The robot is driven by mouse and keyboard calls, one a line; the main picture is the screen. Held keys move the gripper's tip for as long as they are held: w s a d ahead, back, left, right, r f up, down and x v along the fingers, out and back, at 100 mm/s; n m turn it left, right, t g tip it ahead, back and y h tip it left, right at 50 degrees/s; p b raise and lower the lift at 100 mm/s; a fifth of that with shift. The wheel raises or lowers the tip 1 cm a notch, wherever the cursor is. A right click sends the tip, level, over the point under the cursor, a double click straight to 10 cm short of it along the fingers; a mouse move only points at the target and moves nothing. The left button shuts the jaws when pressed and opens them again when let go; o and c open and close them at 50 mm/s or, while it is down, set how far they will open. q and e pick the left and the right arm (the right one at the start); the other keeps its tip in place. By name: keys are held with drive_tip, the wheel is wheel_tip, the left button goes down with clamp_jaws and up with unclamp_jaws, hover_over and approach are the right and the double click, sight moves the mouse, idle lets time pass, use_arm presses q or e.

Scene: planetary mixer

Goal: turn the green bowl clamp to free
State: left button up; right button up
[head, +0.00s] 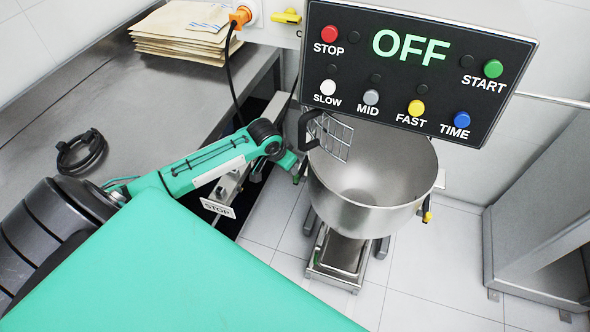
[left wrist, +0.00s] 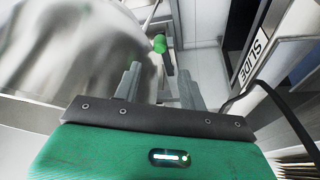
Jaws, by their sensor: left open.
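The steel mixer bowl (head: 375,180) stands under the control panel. The green bowl clamp (left wrist: 159,44) shows in the left wrist view as a green knob on a thin stem beside the bowl (left wrist: 70,50). In the head view, a small green spot that may be the clamp shows at the bowl's left side, mostly hidden by my wrist. My left gripper (left wrist: 159,76) is open. The knob appears in line with the gap between its fingers, just beyond their tips, apparently apart from them. In the head view my left gripper (head: 291,162) is partly hidden. My right gripper is not seen.
A control panel (head: 415,70) reading OFF hangs above the bowl. A yellow clamp (head: 427,212) is at the bowl's right. A black cable (left wrist: 285,110) crosses the wrist view's right side.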

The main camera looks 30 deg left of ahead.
use_arm(q)
drive_tip(key=x, duration=1)
drive_tip(key=shift+p, duration=0.4)
drive_tip(key=shift+d, duration=0.1)
clamp_jaws()
